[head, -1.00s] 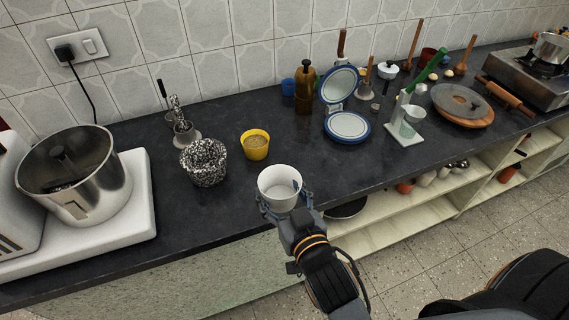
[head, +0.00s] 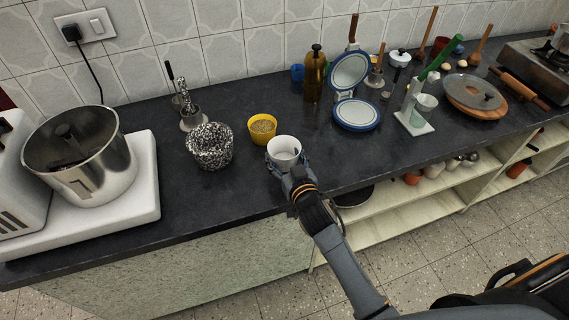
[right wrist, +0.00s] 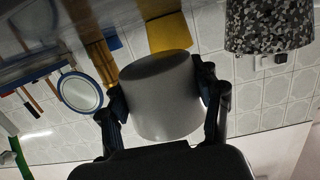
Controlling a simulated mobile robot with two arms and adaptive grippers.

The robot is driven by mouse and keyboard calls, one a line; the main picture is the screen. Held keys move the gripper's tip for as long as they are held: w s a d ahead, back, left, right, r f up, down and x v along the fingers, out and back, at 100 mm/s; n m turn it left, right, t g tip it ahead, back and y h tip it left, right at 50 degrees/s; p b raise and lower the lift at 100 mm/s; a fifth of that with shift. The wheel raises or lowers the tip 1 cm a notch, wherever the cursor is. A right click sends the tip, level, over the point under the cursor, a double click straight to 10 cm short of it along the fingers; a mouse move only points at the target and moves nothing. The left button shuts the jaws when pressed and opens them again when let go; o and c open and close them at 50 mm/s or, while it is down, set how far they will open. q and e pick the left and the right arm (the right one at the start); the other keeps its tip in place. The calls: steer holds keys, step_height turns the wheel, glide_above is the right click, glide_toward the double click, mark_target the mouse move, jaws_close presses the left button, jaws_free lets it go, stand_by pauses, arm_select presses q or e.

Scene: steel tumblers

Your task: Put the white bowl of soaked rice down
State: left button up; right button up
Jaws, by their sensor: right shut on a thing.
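The white bowl (head: 284,148) is upright at the counter's front part, just below the yellow bowl in the head view. Its inside looks pale; I cannot make out the rice. My right gripper (head: 286,161) is shut on it, one finger on each side. In the right wrist view the bowl (right wrist: 160,102) fills the space between the fingers of the gripper (right wrist: 162,90). I cannot tell whether its base touches the counter. My left gripper is not in view.
The dark counter (head: 225,205) is clear left and right of the bowl. A yellow bowl (head: 262,129) and a black-and-white speckled pot (head: 211,148) stand close by.

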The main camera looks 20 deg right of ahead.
mark_target(285, 165)
steer(key=shift+w+d+f, duration=0.1)
steer(key=shift+w+f, duration=0.05)
steer(key=shift+f, duration=0.8)
steer(key=shift+w+f, duration=0.1)
steer(key=shift+f, duration=0.8)
steer(key=shift+f, duration=0.15)
steer(key=o, duration=1.3)
steer(key=shift+o, duration=0.2)
steer(key=shift+s, duration=0.2)
steer(key=s+r, duration=0.2)
steer(key=s, duration=0.9)
steer(key=shift+s+d+b, duration=0.2)
steer(key=shift+s+b, duration=0.05)
steer(key=shift+b, duration=0.05)
